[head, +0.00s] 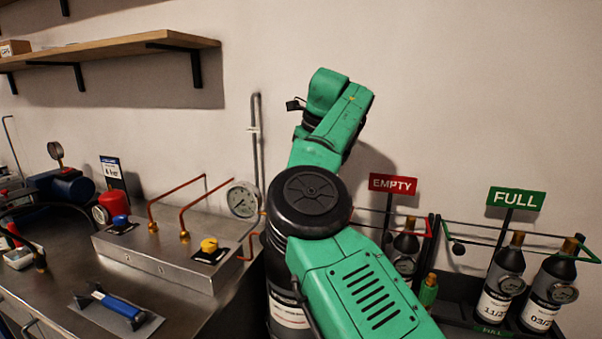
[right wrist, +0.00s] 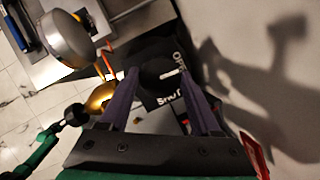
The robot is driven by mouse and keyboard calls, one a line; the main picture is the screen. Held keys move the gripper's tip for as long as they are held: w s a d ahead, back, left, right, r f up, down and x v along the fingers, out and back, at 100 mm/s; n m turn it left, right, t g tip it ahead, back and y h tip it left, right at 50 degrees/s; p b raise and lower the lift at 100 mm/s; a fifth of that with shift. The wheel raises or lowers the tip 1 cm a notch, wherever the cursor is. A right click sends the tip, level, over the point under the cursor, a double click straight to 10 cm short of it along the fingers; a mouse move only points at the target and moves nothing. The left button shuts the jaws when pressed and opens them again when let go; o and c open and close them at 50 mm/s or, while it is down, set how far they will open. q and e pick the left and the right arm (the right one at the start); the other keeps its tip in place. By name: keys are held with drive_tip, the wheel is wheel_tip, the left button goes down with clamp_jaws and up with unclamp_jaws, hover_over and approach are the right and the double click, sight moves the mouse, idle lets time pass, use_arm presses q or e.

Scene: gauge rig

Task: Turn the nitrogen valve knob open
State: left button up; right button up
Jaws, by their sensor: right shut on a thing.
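The black nitrogen valve knob (right wrist: 158,76), with a white pointer line, sits between the two fingers of my right gripper (right wrist: 160,88) in the right wrist view. The fingers are shut on it from both sides. The pointer line points to the right in that view. In the head view my right arm hides the knob and the right gripper. My left gripper does not show.
A dial gauge (head: 243,199) stands near a metal box (head: 160,254) with a blue knob (head: 121,221) and a yellow knob (head: 209,245). A dark cylinder (head: 280,285) stands behind my arm. Bottles stand at the right under the EMPTY sign (head: 393,184) and FULL sign (head: 516,198).

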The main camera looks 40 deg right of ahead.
drive_tip(key=shift+n, duration=0.4)
drive_tip(key=o, duration=1.4)
drive_tip(key=shift+c, duration=0.2)
drive_tip(key=p+v, duration=0.3)
drive_tip(key=v, duration=1.1)
drive_tip(key=shift+d+r, duration=0.3)
drive_tip(key=shift+d, duration=0.05)
